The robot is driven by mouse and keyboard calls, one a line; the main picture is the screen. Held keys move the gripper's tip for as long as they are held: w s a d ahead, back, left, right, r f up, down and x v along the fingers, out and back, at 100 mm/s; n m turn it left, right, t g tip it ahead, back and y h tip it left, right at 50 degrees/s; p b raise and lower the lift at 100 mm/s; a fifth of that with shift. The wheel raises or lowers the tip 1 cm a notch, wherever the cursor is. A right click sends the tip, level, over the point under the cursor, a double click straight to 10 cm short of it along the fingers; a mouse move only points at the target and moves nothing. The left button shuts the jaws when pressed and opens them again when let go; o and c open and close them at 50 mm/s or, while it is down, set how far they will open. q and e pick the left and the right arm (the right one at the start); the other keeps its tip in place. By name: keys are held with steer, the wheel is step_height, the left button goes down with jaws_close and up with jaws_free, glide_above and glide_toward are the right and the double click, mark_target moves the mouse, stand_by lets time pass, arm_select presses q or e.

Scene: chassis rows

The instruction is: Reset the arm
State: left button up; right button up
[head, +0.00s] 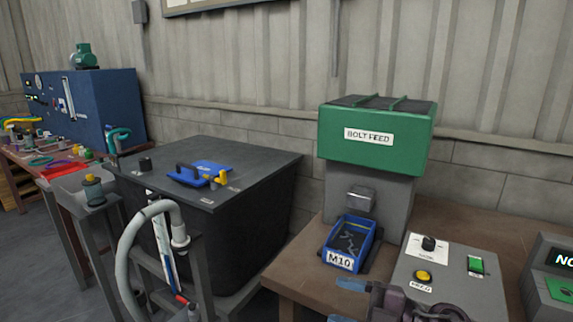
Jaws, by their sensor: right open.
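My right gripper (347,302) shows at the bottom edge, right of centre. Its two pale blue fingertips point left and are apart, with nothing seen between them. It is in front of the brown bench (297,278), below the blue M10 bin (340,262) and left of the grey control box (450,295) in the picture. Part of the gripper and arm is cut off by the bottom edge. My left gripper is not in view.
A green bolt feeder (375,138) stands over the bin, which holds dark bolts. A grey hose (128,245) hangs in front. A blue cabinet (95,105) is far left.

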steer(key=s+d+f+m+t+h, duration=0.35)
steer(key=d+f+m+h, duration=0.3)
steer(key=m+h, duration=0.35)
steer(key=s+d+f+m+t+h, duration=0.3)
steer(key=s+d+f+m+h, duration=0.3)
steer(key=m, duration=0.5)
steer(key=s+d+f+m+g+h, duration=0.1)
steer(key=s+d+f+g, duration=0.2)
steer(key=s, duration=0.5)
steer(key=s+f+m+g, duration=0.2)
steer(key=s+g, duration=0.3)
steer(key=s, duration=0.2)
steer(key=s+d+f+m+g+h, duration=0.1)
steer(key=s+d+f+g, duration=0.2)
steer(key=s, duration=0.5)
steer(key=w+a+f+t+p, duration=0.1)
steer(key=w+f+t, duration=0.1)
steer(key=w+t, duration=0.2)
steer(key=w+a+f+n+t+y+p, duration=0.1)
steer(key=w+f+t, duration=0.1)
steer(key=w+t, duration=0.2)
steer(key=shift+w+f, duration=0.35)
steer(key=shift+w, duration=0.7)
steer(key=shift+d, duration=0.1)
